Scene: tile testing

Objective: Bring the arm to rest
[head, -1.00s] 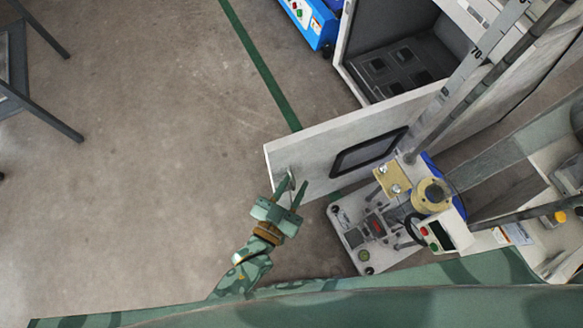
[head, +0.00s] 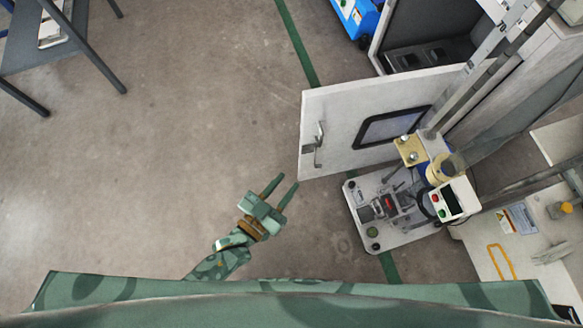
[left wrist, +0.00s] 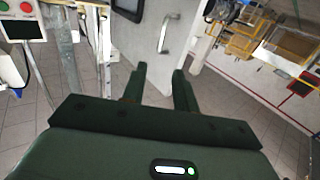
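My left gripper (head: 281,187) is in the lower middle of the head view, its two green fingers apart with nothing between them. It is below and left of the open white door (head: 340,115), clear of the metal door handle (head: 319,144). In the left wrist view my fingers (left wrist: 160,72) are also apart, and the handle (left wrist: 166,33) shows beyond them, not touched. The door stands swung out from a grey-walled chamber (head: 425,30). My right gripper is in neither view.
A testing machine (head: 400,205) with a control box (head: 452,203) stands right of my left gripper. A dark table (head: 75,55) is at upper left, and a blue machine (head: 357,18) at the top. The concrete floor (head: 190,120) left of the door is open.

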